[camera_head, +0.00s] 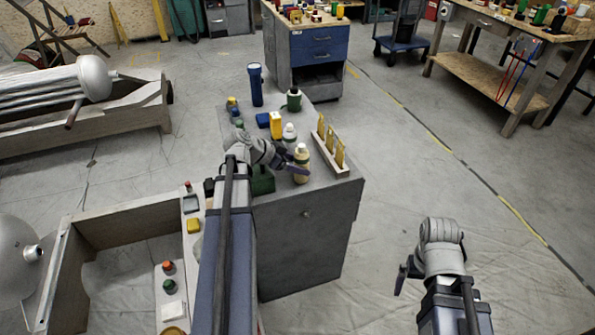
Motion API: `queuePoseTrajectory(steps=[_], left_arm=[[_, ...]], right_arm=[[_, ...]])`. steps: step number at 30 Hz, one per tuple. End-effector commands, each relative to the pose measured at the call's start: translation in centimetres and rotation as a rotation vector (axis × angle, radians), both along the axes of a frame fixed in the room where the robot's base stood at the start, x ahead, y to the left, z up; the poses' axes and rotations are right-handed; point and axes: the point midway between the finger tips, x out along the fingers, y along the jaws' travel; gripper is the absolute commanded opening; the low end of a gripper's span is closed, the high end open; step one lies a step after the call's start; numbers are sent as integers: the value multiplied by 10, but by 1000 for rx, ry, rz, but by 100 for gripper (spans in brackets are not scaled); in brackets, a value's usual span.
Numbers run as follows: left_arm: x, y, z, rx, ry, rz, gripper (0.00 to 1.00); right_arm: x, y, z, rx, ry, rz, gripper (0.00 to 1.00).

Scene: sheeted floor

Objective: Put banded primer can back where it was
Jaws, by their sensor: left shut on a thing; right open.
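A cream can with a darker band (301,159), apparently the banded primer can, is upright at the near right part of the grey cabinet top (322,183). My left gripper (296,168) reaches it from the left and is shut on it, one dark finger crossing its front. I cannot tell whether the can's base touches the top. My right gripper (402,279) is open and empty over the floor at the right.
A rack with yellow pieces (333,150) stands just right of the can, a white-capped bottle (289,135) behind it. A yellow container (276,124), a blue torch (256,85) and a green can (293,99) stand further back. A dark green block (262,182) lies left.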

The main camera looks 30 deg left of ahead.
Motion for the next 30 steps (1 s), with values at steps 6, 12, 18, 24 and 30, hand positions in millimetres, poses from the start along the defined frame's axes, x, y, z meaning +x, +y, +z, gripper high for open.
queuePoseTrajectory(steps=[6, 12, 18, 24, 30], left_arm=[[0, 0, -1, 0, 0, 0, 50], [0, 0, -2, 0, 0, 0, 79], [0, 0, -2, 0, 0, 0, 100], [0, 0, -2, 0, 0, 0, 100], [-10, 6, 13, -1, 0, 2, 100]], right_arm=[[0, 0, -1, 0, 0, 0, 100], [0, 0, -2, 0, 0, 0, 100], [0, 0, -2, 0, 0, 0, 100], [0, 0, -2, 0, 0, 0, 100], [0, 0, 13, 0, 0, 0, 100]])
